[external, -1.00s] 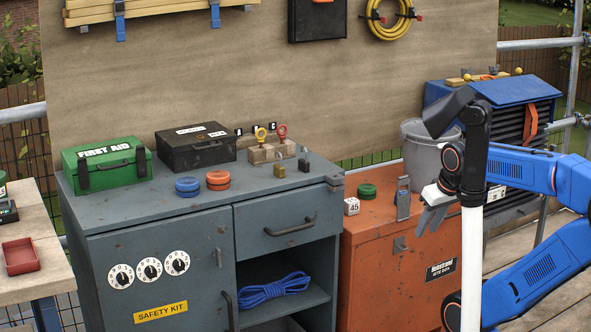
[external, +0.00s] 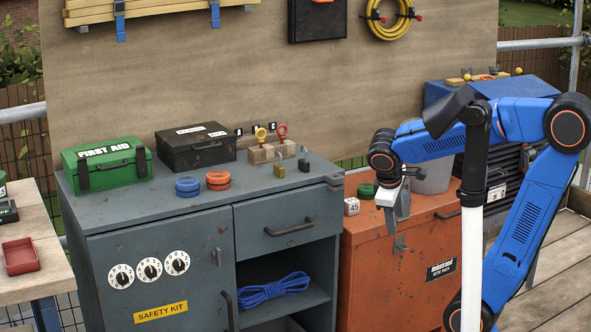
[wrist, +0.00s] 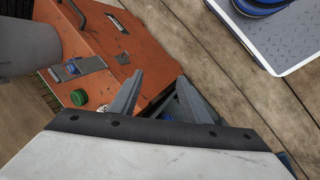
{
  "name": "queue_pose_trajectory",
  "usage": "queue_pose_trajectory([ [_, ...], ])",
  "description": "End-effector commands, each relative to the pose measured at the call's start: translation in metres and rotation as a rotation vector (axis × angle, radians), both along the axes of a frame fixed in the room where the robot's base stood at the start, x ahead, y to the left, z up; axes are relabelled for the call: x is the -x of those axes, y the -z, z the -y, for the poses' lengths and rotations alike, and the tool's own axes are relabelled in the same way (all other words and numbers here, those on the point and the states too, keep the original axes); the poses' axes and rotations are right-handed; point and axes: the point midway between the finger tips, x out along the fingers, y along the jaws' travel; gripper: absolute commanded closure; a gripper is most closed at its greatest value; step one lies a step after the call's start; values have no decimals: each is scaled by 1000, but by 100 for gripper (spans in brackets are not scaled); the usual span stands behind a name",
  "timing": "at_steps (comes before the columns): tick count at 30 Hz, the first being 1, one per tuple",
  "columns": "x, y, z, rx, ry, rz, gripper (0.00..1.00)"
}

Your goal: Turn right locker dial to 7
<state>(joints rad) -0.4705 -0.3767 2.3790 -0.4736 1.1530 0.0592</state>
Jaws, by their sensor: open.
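The grey locker (external: 160,250) has three white dials in a row on its left door. The right dial (external: 177,262) is the rightmost and highest of them in the external view; its numbers are too small to read. The middle dial (external: 149,269) and left dial (external: 121,276) are beside it. My gripper (external: 392,220) is open and empty over the front of the orange cabinet, well to the right of the dials. In the wrist view its two fingers (wrist: 158,96) are spread apart above the cabinet's edge; no dial shows there.
The orange cabinet (external: 372,262) stands right of the locker, with a green roll (wrist: 78,97) and a grey tool (wrist: 82,68) on top. A grey bucket (external: 432,178) is behind my arm. A drawer handle (external: 290,230) and door handle (external: 227,309) stick out from the locker.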

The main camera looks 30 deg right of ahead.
Motion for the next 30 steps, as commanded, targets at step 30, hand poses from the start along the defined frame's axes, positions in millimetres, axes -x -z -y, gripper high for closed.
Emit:
queue_pose_trajectory([
  [30, -87, 19, -343, 878, -852, 222, 57],
])
